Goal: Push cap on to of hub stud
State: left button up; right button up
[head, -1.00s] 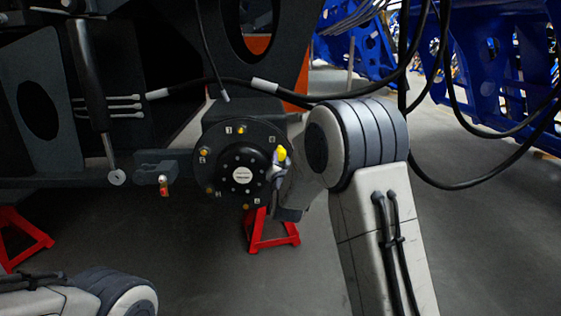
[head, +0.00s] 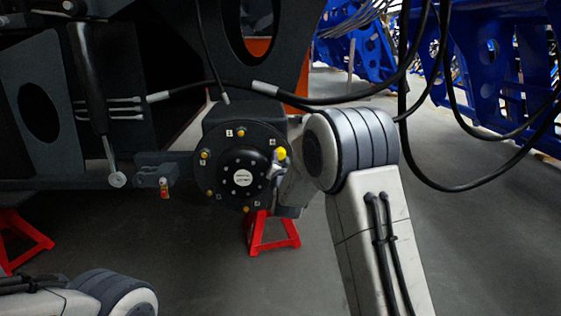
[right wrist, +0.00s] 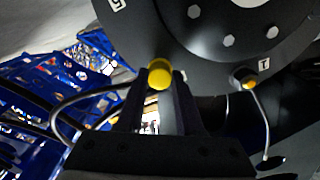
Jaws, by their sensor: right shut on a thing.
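The round black wheel hub (head: 219,172) faces me in the head view, with a pale centre disc and several studs around its flange. My right gripper (head: 277,163) is at the hub's right edge. It is shut on a yellow cap (head: 282,153); the cap also shows between the fingertips in the right wrist view (right wrist: 159,75). The cap sits at the flange edge in that view; whether it is seated on a stud is hidden. My left gripper is out of view.
A red stand (head: 272,234) is on the floor below the hub. Black hoses (head: 330,100) hang above and right of it. A bracket with a red-orange fitting (head: 164,186) is left of the hub. Blue frames (head: 495,70) stand behind on the right; the floor between is clear.

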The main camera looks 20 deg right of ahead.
jog(key=shift+w+d, duration=0.15)
jog(key=shift+w, duration=0.4)
jog(key=o, duration=1.1)
jog(key=shift+c, duration=0.2)
jog(key=shift+s, duration=0.1)
jog(key=shift+b+v, duration=0.55)
jog(key=shift+v, duration=1.85)
jog(key=shift+s, duration=0.1)
